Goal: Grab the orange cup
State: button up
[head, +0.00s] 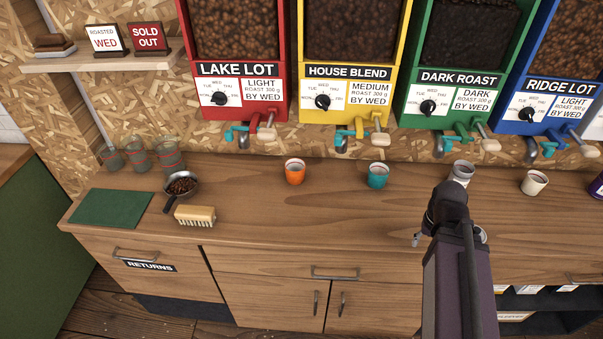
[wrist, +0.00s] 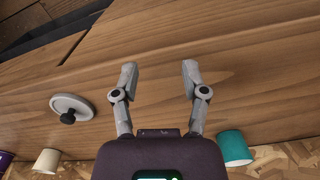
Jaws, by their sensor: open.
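The orange cup (head: 294,174) stands upright on the wooden counter in the head view, below the red dispenser and left of the teal cup (head: 377,177). Its pale rim faces up, and nothing touches it. The orange cup does not show in the wrist view. My gripper (wrist: 159,72) is open and empty over bare counter, with its two grey fingers apart. In the head view it is well to the right of the orange cup, mostly hidden by my arm.
A cream cup (head: 534,183) stands farther right. A pan of beans (head: 182,185), a brush (head: 195,215) and a green mat (head: 110,209) are at left. Dispenser spouts hang behind the cups. The counter before the orange cup is clear.

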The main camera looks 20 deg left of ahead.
aim_at(397, 229)
jog(key=shift+d, duration=0.2)
